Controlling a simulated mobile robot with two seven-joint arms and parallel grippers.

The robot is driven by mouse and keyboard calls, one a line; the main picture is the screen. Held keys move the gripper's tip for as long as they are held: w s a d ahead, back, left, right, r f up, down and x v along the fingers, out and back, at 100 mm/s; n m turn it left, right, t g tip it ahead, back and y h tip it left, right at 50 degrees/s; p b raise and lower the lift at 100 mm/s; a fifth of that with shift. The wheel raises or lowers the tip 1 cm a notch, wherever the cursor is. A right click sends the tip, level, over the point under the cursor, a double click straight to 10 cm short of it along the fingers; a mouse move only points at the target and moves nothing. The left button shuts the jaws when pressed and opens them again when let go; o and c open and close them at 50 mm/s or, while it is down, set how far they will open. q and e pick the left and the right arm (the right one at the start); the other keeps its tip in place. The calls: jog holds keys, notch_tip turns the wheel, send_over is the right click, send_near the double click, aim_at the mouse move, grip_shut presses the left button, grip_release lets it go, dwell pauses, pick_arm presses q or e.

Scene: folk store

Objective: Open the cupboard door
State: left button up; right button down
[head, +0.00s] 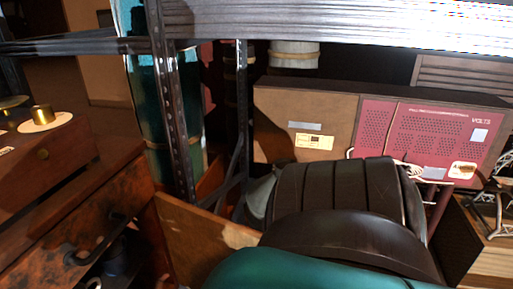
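A wooden cabinet (50,240) with a burl-patterned front stands at the lower left in the head view. A dark curved handle (88,252) is fixed to this front, which looks like the cupboard door. Whether it is fully shut is hard to tell. A dark shape (117,262) just right of and below the handle may be part of my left gripper. It is too dark to make out fingers or contact with the handle. My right gripper is not in view.
A wooden panel (200,232) slants right of the cabinet. A dark metal rack post (172,100) rises behind. A ribbed dark brown seat (335,195) and a teal rounded surface (310,270) fill the lower middle. A red-fronted box (435,135) stands at the right.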

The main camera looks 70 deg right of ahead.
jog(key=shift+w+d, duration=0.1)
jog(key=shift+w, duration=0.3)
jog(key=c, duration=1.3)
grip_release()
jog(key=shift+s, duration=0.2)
pick_arm(q)
notch_tip(320, 180, up, 10)
jog(key=a+y+p, duration=0.1)
jog(key=a+p, duration=0.1)
jog(key=p, duration=1.3)
jog(key=shift+s+a+r, duration=0.15)
jog(key=shift+s+r, duration=0.05)
jog(key=shift+s, duration=0.25)
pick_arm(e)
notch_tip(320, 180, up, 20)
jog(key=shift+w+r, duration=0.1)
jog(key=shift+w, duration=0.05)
